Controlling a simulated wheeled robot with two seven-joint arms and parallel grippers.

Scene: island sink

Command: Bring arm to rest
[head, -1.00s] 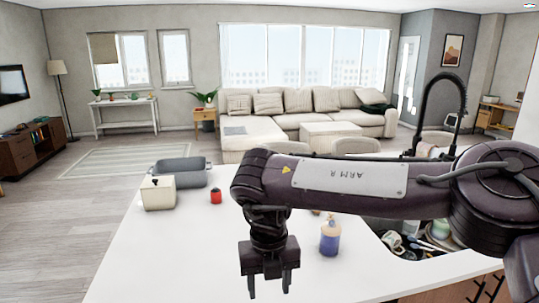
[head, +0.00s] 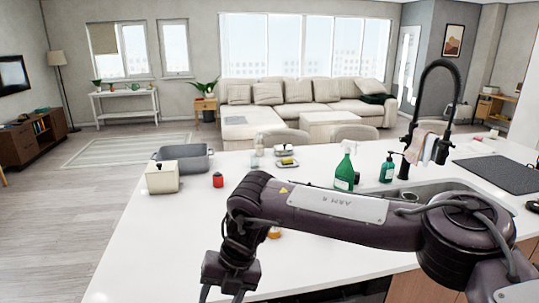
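My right arm (head: 335,205) comes in from the right and reaches across the white island counter. Its gripper (head: 222,294) points down at the lower edge of the head view, over the front part of the counter. The two fingers are apart with nothing seen between them, so it is open; the fingertips are cut off by the frame edge. My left gripper is not in view.
The counter (head: 150,235) is bare on the left.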

